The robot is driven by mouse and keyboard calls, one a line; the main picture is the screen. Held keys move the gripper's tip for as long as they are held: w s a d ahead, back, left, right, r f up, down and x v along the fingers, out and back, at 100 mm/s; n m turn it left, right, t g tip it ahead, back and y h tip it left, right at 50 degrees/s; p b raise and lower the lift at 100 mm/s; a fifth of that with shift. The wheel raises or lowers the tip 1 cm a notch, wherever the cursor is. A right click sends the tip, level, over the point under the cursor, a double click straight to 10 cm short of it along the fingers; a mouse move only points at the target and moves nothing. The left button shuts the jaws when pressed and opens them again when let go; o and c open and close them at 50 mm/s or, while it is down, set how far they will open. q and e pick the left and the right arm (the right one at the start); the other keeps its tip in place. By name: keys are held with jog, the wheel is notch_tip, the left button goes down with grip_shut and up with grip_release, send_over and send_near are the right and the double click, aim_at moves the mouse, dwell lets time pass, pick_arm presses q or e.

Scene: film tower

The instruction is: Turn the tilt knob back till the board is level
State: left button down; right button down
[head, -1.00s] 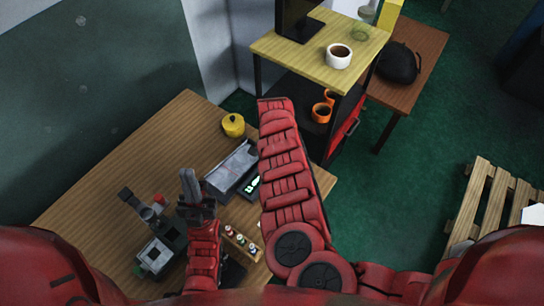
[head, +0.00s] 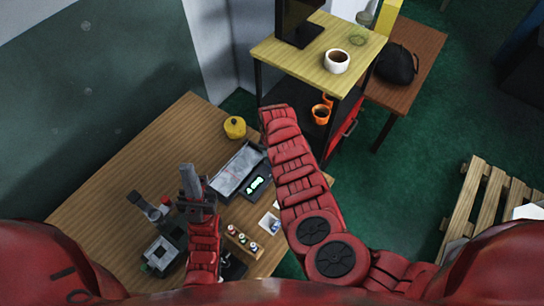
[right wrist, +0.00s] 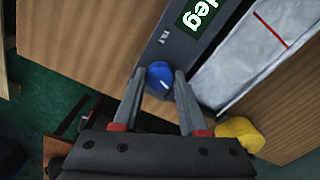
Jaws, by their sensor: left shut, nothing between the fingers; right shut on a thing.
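The blue tilt knob (right wrist: 160,77) sits on a dark grey panel under a "TILT" label in the right wrist view. My right gripper (right wrist: 158,82) has its fingers on either side of the knob and is shut on it; my right arm hides this gripper in the head view. The grey board (head: 236,168), with a red line across it in the right wrist view (right wrist: 265,40), lies beside the panel's display (head: 257,186). The display's digits are too small to read, and I cannot tell the board's exact slope. My left gripper (head: 190,182) is shut and empty, left of the board.
A yellow round object (head: 235,127) stands behind the board. A dark instrument (head: 160,250) stands left of my left gripper, and a rack of small bottles (head: 243,241) to its right. The table's back left is clear.

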jog(key=shift+w+f+n+b, duration=0.1)
jog(key=shift+n+b, duration=0.35)
jog(key=shift+n, duration=0.65)
jog(key=shift+n+b, duration=0.6)
jog(key=shift+n, duration=0.3)
jog(key=shift+r, duration=0.2)
jog(key=shift+c, duration=2.2)
grip_release()
